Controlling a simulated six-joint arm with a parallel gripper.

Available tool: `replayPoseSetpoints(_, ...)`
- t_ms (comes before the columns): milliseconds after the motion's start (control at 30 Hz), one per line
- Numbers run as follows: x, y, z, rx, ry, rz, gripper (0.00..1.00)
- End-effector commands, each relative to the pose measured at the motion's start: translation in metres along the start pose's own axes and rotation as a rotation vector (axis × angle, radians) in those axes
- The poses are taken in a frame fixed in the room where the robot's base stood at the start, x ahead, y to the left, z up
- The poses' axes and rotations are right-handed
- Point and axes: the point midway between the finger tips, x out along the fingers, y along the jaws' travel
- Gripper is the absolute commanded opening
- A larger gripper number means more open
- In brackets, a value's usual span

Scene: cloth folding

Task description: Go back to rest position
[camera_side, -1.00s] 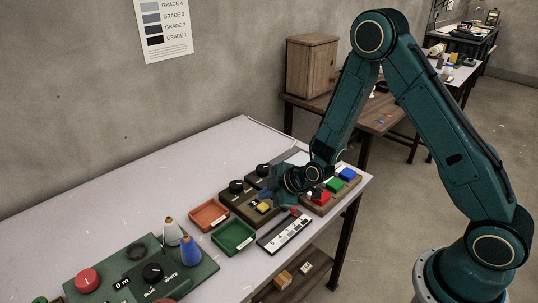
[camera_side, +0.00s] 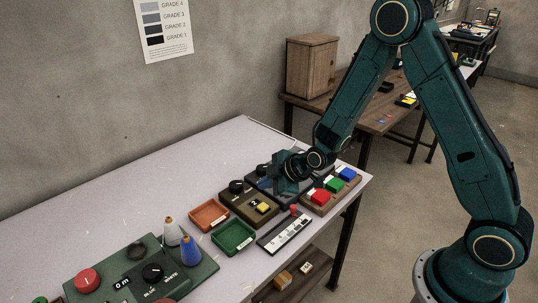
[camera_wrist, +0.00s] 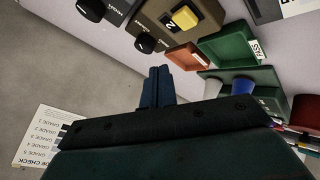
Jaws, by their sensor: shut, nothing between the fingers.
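My gripper (camera_side: 283,182) is above the far right part of the white work table (camera_side: 110,190), over the dark box with knobs. Its fingers are dark and partly lost against that box in the side view. In the wrist view my gripper (camera_wrist: 158,75) shows its two blue fingers close together with nothing between them.
A box with red, green and blue buttons (camera_side: 334,186) stands right of my gripper. A slider box (camera_side: 285,233), a yellow-button box (camera_side: 249,202), an orange tray (camera_side: 209,215) and a green tray (camera_side: 233,236) lie nearer. A green panel (camera_side: 200,272) holds two cones.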

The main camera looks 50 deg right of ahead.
Motion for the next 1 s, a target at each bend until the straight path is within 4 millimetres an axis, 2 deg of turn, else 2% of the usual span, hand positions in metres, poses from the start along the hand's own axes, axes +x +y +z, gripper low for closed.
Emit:
replayPoseSetpoints(267,0.000,0.000,0.000,0.001,0.000,0.000,0.00)
replayPoseSetpoints(467,-0.010,0.005,-0.005,0.019,-0.003,-0.004,0.00)
replayPoseSetpoints(667,-0.039,0.015,-0.017,0.074,-0.019,-0.018,0.00)
replayPoseSetpoints(1000,-0.111,0.028,-0.036,0.221,-0.072,-0.044,0.00)
